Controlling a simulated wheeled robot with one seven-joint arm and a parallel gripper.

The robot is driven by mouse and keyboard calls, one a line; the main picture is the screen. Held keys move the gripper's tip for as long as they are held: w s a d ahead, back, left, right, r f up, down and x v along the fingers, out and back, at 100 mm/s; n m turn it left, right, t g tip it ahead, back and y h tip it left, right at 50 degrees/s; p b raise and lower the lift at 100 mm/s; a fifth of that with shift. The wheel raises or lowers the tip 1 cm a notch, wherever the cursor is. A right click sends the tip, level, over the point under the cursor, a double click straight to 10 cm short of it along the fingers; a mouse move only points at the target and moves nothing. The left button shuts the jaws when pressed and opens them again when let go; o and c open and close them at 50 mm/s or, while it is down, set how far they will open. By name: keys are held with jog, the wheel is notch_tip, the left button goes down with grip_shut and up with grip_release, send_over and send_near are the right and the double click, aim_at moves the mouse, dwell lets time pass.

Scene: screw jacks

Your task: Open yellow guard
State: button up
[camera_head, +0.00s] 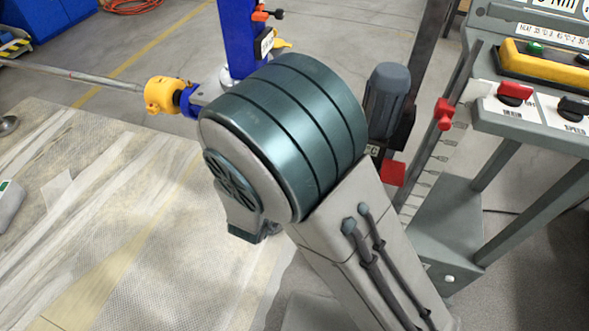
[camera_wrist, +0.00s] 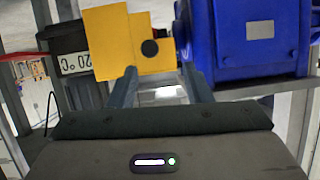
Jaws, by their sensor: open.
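The yellow guard (camera_wrist: 108,42) shows in the wrist view at upper middle as flat yellow plates with a dark round knob (camera_wrist: 149,48). My gripper (camera_wrist: 158,76) is open, with one finger on each side just below the knob. The left finger overlaps the guard's lower edge; I cannot tell whether it touches. In the head view my own arm fills the middle and hides my gripper, and I cannot make out this guard there.
In the wrist view a blue housing (camera_wrist: 250,38) stands close right of the guard, and a black box marked 20 °C (camera_wrist: 75,62) is at left. In the head view a grey motor (camera_head: 388,98) and a control console (camera_head: 530,125) stand right of my arm.

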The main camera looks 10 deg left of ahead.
jog(key=s+f+n+t+h+b, duration=0.1)
jog(key=s+f+t+h+b, duration=0.1)
jog(key=s+f+t+b, duration=0.3)
jog(key=shift+g, duration=0.4)
jog(key=w, duration=0.4)
jog(key=w+d+r, duration=0.1)
jog(key=w, duration=0.3)
jog(key=w+p, duration=0.1)
jog(key=w, duration=0.3)
jog(key=shift+w+d+r, duration=0.15)
jog(key=shift+d, duration=0.05)
grip_shut()
